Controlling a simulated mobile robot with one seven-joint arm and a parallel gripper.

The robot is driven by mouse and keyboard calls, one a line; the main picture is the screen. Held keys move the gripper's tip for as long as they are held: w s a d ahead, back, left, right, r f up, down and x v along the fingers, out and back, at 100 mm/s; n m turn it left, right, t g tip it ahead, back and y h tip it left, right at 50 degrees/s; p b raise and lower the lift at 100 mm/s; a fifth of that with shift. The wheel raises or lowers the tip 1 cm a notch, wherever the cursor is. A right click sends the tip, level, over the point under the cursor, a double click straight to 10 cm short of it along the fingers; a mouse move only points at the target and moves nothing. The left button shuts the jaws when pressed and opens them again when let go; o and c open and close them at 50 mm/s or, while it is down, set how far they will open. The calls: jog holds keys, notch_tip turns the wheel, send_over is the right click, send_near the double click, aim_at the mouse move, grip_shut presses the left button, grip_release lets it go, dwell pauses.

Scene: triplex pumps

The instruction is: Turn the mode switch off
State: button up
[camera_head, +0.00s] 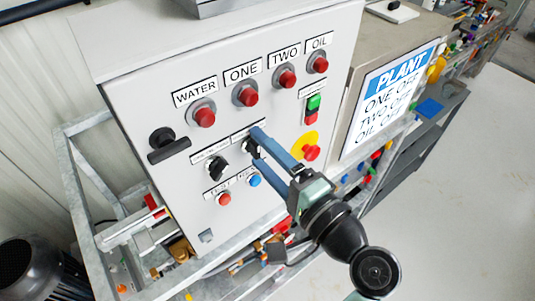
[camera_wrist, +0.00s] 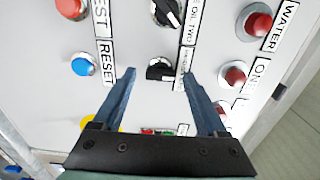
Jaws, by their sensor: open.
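My gripper (camera_head: 256,148) is open at the control panel, its two blue fingers pointing at the panel face. In the wrist view my gripper (camera_wrist: 158,73) has its fingertips on either side of a black rotary switch (camera_wrist: 160,68), with gaps visible. This switch has a small label beside it, too small to read fully; it may be the mode switch.
Red lamps (camera_head: 248,96) labelled WATER, ONE, TWO and OIL line the panel top. A black handle (camera_head: 168,146) juts out at left. A red emergency button (camera_head: 311,153) is close right of the fingers. A blue button (camera_head: 255,181) marked RESET and a red button (camera_head: 224,199) are below.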

jog(key=shift+s, duration=0.1)
jog(key=b+v, duration=0.5)
jog(key=v, duration=0.8)
jog(key=w+a+r+n+t+h+b, duration=0.3)
jog(key=w+r+n+t+h, duration=0.25)
jog(key=w+r, duration=0.65)
jog(key=s+a+r+n+t+h+b, duration=0.1)
jog(key=s+a+r+n+t+h, duration=0.1)
jog(key=r, duration=0.7)
jog(key=s+a+r+n+t+h+b, duration=0.1)
jog(key=s+a+r+n+t+h, duration=0.1)
jog(key=s+r+t, duration=0.3)
notch_tip(320, 180, up, 4)
jog(key=shift+s+a+f+n+h, duration=0.15)
jog(key=shift+s+a+n+h, duration=0.35)
jog(key=shift+s, duration=0.45)
